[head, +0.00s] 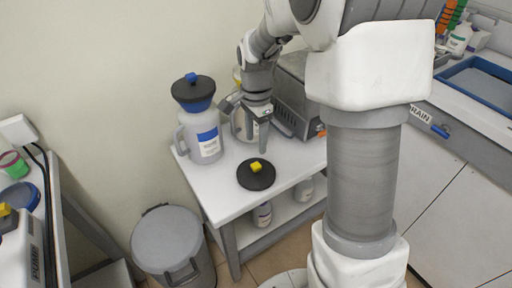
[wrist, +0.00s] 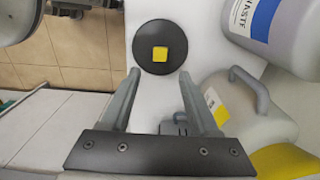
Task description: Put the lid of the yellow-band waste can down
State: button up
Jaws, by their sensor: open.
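The lid (head: 256,174) is a black disc with a yellow knob. It lies flat on the white table near its front edge, and in the wrist view the lid (wrist: 160,47) is just beyond the fingertips. My gripper (head: 256,140) is open and empty, above and behind the lid; its two fingers (wrist: 160,76) show apart in the wrist view. The yellow-band waste can (wrist: 262,118) stands beside my gripper in the wrist view. In the head view the can (head: 238,124) is mostly hidden behind my gripper.
A blue-band waste can (head: 203,140) with a black and blue top stands at the table's left. A grey metal box (head: 292,95) is behind right. Bottles (head: 262,215) stand on the lower shelf. A grey bin (head: 168,240) is on the floor at left. The table's front left is clear.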

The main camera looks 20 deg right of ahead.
jog(key=s+r+n+t, duration=0.2)
jog(key=s+r+n, duration=0.5)
jog(key=r, duration=0.5)
jog(key=s+r+n+t, duration=0.3)
jog(key=s+n, duration=0.4)
jog(key=s, duration=0.6)
jog(key=shift+s+t, duration=0.25)
jog(key=shift+t, duration=0.05)
notch_tip(320, 180, up, 16)
jog(key=p, duration=1.6)
jog(key=shift+c, duration=0.9)
